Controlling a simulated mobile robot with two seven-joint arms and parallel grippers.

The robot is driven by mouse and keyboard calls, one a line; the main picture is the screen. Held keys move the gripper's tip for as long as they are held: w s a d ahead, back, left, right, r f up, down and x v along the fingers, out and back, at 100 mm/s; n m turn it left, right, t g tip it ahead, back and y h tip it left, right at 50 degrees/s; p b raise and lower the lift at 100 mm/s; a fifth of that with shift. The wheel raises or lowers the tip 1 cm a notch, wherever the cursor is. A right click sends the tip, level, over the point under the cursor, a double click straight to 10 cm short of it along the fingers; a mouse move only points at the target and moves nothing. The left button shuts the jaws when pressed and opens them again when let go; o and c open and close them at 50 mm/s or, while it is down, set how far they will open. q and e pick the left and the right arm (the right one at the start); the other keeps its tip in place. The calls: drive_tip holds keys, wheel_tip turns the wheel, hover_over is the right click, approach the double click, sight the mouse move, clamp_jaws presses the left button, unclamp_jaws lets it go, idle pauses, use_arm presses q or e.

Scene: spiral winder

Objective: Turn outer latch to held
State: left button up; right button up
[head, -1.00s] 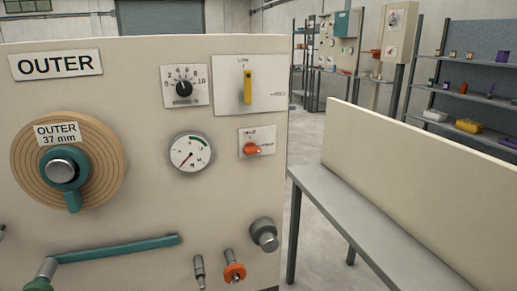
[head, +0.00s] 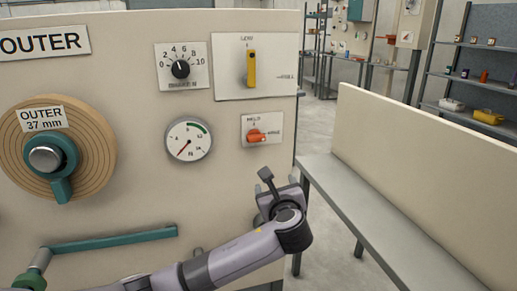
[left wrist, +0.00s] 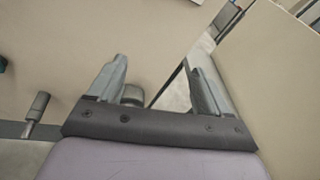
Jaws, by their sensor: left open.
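The outer latch is a small orange knob (head: 256,136) on a white plate marked HELD at the top and another word at the right. It sits on the right part of the cream OUTER panel (head: 110,80), below the yellow lever. The knob's pointed end faces right, away from the HELD mark. My left gripper (head: 278,182) is open and empty, below and slightly right of the latch and apart from it. In the left wrist view its two fingers (left wrist: 155,80) stand wide apart with nothing between them. My right gripper is not in view.
Above the latch is a yellow lever (head: 251,68), with a dial knob (head: 180,69) and a gauge (head: 189,140) to the left. A teal bar (head: 110,239) runs low on the panel. A grey bench (head: 350,200) with a cream back stands right.

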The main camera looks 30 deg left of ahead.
sight(257, 139)
use_arm(q)
drive_tip(key=a+r+y, duration=0.3)
drive_tip(key=r+y, duration=0.1)
drive_tip(key=r, duration=0.5)
drive_tip(key=shift+m+g, duration=0.3)
drive_tip(key=shift+m, duration=0.1)
drive_tip(key=shift+f+x, duration=0.15)
drive_tip(key=shift+x, duration=1.65)
drive_tip(key=shift+f+x, duration=0.1)
drive_tip(key=shift+x, duration=1.75)
drive_tip(key=c, duration=1)
drive_tip(key=shift+c, duration=0.2)
